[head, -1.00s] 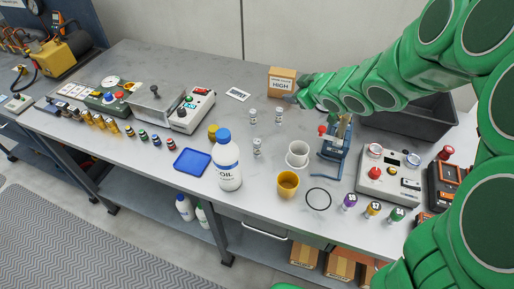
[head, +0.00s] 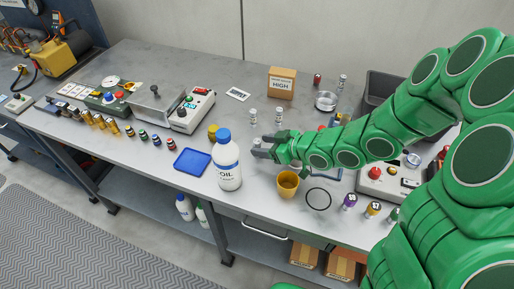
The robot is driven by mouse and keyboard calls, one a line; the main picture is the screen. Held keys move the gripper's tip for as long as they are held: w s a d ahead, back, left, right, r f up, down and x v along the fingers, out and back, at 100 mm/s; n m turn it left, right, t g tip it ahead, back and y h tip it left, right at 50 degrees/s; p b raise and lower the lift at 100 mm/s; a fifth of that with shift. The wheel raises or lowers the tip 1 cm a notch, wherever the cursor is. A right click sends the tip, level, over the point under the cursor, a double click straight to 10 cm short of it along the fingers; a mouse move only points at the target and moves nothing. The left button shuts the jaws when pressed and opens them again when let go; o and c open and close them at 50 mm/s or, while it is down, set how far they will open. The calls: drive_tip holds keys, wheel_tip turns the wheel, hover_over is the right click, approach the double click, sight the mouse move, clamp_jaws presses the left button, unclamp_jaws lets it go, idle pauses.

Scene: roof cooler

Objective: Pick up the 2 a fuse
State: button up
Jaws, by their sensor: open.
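Several small white-and-silver cylinders that look like fuses stand on the grey bench in the head view. One fuse (head: 252,116) and another fuse (head: 279,116) stand side by side in the middle; a similar silver cylinder (head: 342,82) stands farther back. Their ratings are too small to read, so I cannot tell which is 2 A. My gripper (head: 260,147) is open and low over the bench, in front of the two middle fuses. It covers the spot where a third fuse stood; whether that fuse lies between the fingers is hidden.
An oil bottle (head: 228,165) stands close left of my gripper, a yellow cup (head: 288,184) in front of it. A blue tray (head: 192,162) lies left. A box marked HIGH (head: 281,83) and a metal dish (head: 326,101) stand behind. My arm hides the white cup.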

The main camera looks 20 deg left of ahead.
drive_tip(key=shift+x, duration=2.5)
drive_tip(key=c, duration=1.1)
drive_tip(key=shift+o, duration=0.2)
drive_tip(key=shift+r, duration=0.1)
wheel_tip(320, 180, up, 10)
